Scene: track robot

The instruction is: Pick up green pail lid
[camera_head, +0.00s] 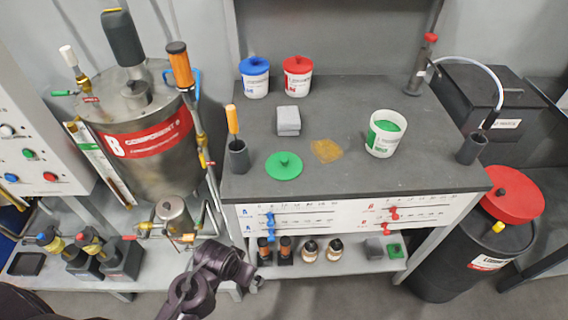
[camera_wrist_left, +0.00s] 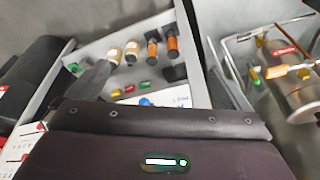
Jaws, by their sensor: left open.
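The green pail lid (camera_head: 284,166) lies flat on the dark grey tabletop, knob upward, near the front left. The white pail (camera_head: 383,140) stands to its right on the same table, with green showing inside it. My left gripper (camera_head: 250,280) is low at the bottom of the head view, in front of the table and below its top, well apart from the lid. It is open; I see nothing in it. The left wrist view does not show the lid; it shows the lower shelf. My right gripper is not in view.
A dark holder with an orange-handled tool (camera_head: 233,122) stands left of the lid. A grey block (camera_head: 288,121) and a yellow-brown patch (camera_head: 326,151) are nearby. Blue-lidded (camera_head: 254,78) and red-lidded (camera_head: 297,76) pails stand behind. A steel tank (camera_head: 150,140) is left.

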